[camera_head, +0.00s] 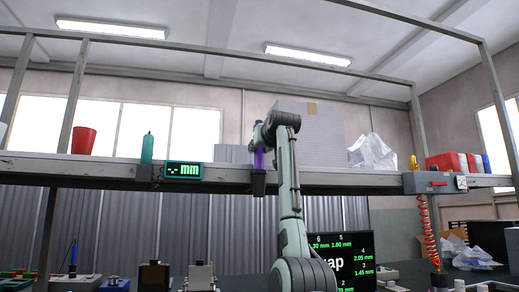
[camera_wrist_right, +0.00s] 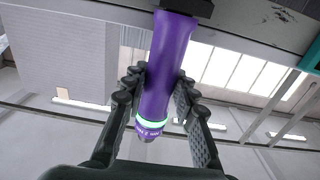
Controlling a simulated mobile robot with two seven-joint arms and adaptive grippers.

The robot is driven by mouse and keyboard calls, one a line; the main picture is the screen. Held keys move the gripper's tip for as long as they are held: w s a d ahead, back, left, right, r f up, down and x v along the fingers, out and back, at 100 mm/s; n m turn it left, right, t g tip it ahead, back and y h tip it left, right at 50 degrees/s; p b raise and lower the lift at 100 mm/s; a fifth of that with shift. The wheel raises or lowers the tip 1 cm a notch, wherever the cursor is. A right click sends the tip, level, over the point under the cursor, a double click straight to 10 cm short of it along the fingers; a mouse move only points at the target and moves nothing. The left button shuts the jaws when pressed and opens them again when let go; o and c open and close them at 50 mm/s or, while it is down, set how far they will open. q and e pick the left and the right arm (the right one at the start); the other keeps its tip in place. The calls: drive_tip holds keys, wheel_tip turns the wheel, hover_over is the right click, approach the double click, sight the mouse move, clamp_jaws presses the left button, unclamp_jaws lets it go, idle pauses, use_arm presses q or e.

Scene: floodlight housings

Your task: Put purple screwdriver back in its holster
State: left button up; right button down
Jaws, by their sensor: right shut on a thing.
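The purple screwdriver (camera_head: 259,159) stands upright at the shelf's front edge in the head view. Its lower end meets the black holster (camera_head: 258,183); how deep it sits is hidden. The right wrist view shows the purple body (camera_wrist_right: 171,52) running up to the black holster (camera_wrist_right: 190,7), with a white and green ring near its other end. My right gripper (camera_wrist_right: 161,77) is shut on the screwdriver, one finger on each side. In the head view my right gripper (camera_head: 262,134) is partly hidden behind its own wrist. My left gripper is not in view.
The shelf (camera_head: 330,181) carries a large grey box (camera_head: 318,135), a clear plastic bag (camera_head: 372,152) and a red cup (camera_head: 84,140). A teal tool (camera_head: 147,148) and a green "mm" display (camera_head: 183,170) are at its left front edge. A monitor (camera_head: 350,262) stands below.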

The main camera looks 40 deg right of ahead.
drive_tip(key=c, duration=1.1)
unclamp_jaws()
drive_tip(key=shift+s, duration=0.1)
drive_tip(key=shift+c, duration=0.2)
drive_tip(key=shift+f, duration=0.1)
drive_tip(key=v, duration=1.2)
